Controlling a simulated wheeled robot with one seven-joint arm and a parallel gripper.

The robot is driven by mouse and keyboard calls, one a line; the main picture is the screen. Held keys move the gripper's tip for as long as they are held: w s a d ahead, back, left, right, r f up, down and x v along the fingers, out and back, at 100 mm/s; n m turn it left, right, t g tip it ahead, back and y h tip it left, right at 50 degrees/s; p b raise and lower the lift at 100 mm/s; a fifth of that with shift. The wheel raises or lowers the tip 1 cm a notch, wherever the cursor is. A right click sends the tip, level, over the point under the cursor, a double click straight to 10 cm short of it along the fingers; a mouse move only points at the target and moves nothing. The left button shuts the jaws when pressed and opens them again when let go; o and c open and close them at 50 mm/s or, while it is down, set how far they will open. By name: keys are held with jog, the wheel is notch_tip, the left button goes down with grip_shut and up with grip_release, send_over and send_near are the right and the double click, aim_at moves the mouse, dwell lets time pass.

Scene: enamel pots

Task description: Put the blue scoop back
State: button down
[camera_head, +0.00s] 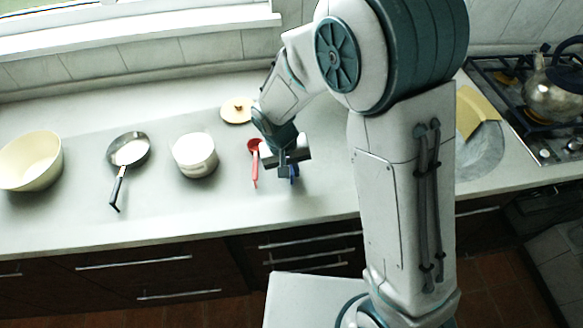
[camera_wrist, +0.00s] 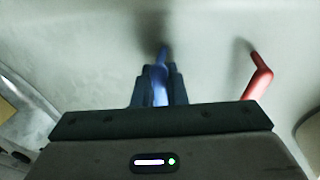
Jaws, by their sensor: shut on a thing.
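The blue scoop (camera_wrist: 160,88) is held between the fingers of my gripper (camera_wrist: 156,88), with its tip pointing up in the wrist view. In the head view only a small blue part of the scoop (camera_head: 294,171) shows below my gripper (camera_head: 290,168); the rest is hidden behind the gripper. My gripper is shut on it above the counter, close to the front half. I cannot tell whether the scoop touches the counter.
A red scoop (camera_head: 254,168) lies just left of my gripper, its handle (camera_wrist: 259,78) showing in the wrist view. Further left are a white pot (camera_head: 195,155), a black-handled pan (camera_head: 129,152) and a cream bowl (camera_head: 32,162). A wooden lid (camera_head: 237,110) lies behind. The stove (camera_head: 540,110) is at right.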

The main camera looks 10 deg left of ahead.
jog(key=shift+f, duration=0.15)
jog(key=c, duration=1.5)
grip_release()
notch_tip(320, 180, up, 12)
jog(key=a, duration=0.2)
jog(key=s+d+r+m, duration=0.1)
jog(key=s+d+r, duration=0.1)
jog(key=s+d, duration=0.2)
jog(key=s+d+r+m+t+y, duration=0.1)
jog(key=s+d, duration=0.3)
jog(key=d, duration=0.6)
jog(key=s+d+r+m+t, duration=0.1)
jog(key=s+d, duration=0.3)
jog(key=d, duration=0.4)
jog(key=shift+s+d+r+y, duration=0.1)
jog(key=shift+s+r+y, duration=0.1)
jog(key=shift+r, duration=0.25)
jog(key=shift+s+r+y, duration=0.1)
jog(key=shift+r+y, duration=0.1)
jog(key=shift+r, duration=0.25)
